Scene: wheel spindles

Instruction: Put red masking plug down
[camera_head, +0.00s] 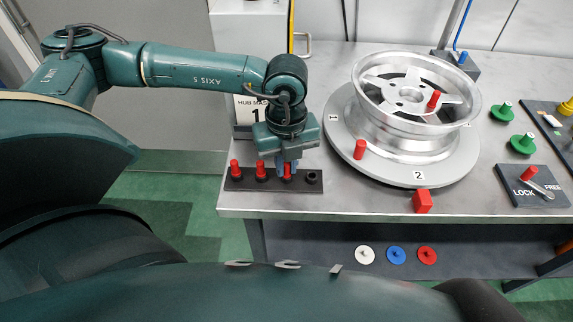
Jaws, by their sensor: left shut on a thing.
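My left gripper (288,168) points down over the dark plug rack (275,186) at the table's front left corner. It is shut on a red masking plug (287,173), which stands upright at the third position from the left. The fingers partly hide this plug, and I cannot tell whether it is fully seated. Two more red plugs, one at the left end (235,168) and one beside it (261,170), stand in the rack. The rightmost socket (312,177) is empty. My right gripper is not in view.
A silver wheel (409,100) sits on a round numbered plate (345,145), with red pegs on and around it. A red block (422,201) is at the table's front edge. A lock lever panel (534,186) and green knobs (523,143) stand at right.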

